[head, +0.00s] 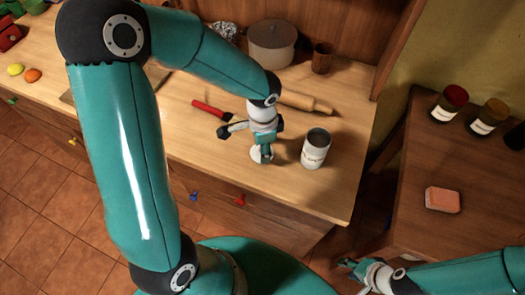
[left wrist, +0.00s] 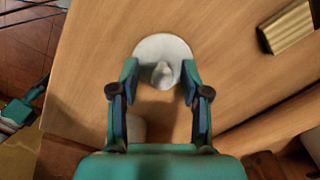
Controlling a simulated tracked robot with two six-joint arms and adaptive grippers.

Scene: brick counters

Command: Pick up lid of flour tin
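The lid is a round whitish disc with a small knob. It lies on the wooden counter and shows in the head view (head: 257,155) and in the left wrist view (left wrist: 148,48). My left gripper (head: 263,148) points down right at the lid. In the left wrist view its two fingers (left wrist: 160,80) are apart, one at each side of the lid, with the knob between them. The white flour tin (head: 314,154) stands upright just right of the gripper, its top dark. My right gripper (head: 358,268) is low at the right, away from the counter; its opening is unclear.
A rolling pin (head: 306,103) and a red-handled tool (head: 209,109) lie behind the gripper. A pot (head: 272,45) and a brown cup (head: 322,59) stand at the back. The side table at right holds jars (head: 450,101) and a pinkish block (head: 442,200).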

